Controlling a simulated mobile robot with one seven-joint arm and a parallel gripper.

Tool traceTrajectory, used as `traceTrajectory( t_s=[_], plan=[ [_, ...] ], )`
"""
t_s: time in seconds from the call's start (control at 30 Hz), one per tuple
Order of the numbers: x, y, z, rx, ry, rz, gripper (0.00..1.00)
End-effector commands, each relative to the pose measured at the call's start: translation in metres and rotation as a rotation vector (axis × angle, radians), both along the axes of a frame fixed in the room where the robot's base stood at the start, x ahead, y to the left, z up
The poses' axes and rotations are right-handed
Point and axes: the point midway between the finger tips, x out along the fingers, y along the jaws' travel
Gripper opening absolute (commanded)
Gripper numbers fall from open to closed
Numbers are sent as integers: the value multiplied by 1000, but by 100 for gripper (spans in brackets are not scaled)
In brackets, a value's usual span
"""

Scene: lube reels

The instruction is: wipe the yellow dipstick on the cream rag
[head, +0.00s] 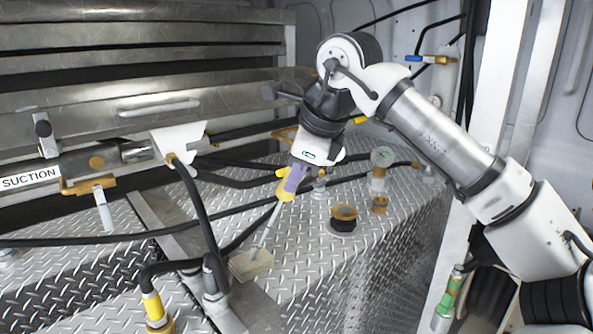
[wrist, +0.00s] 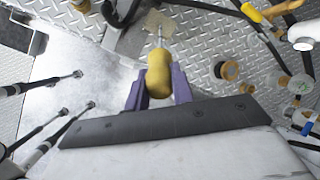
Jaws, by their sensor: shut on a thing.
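The yellow dipstick (head: 284,194) has a yellow handle and a thin metal rod that slants down and to the left in the head view. In the wrist view its handle (wrist: 159,74) sits between the two purple fingers of my gripper (wrist: 157,88). My gripper (head: 293,180) is shut on the handle above the diamond plate deck. The cream rag (head: 251,264) lies on the deck below, and also shows in the wrist view (wrist: 158,22). The rod's lower end is at the rag in the picture; I cannot tell whether it touches. The fingers hide part of the handle.
Black hoses (head: 200,215) cross the deck left of the rag. A yellow-banded hose end (head: 154,308) is at the front left. Bare deck (head: 300,255) lies right of the rag.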

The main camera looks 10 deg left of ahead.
Motion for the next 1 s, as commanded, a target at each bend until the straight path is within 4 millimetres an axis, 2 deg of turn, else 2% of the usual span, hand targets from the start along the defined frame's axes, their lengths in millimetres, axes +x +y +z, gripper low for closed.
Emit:
traceTrajectory(
  t_s=[0.43,1.0],
  plan=[
    [5,7,4,0,0,1,1],
    [5,7,61,1,-1,0,1]
  ],
)
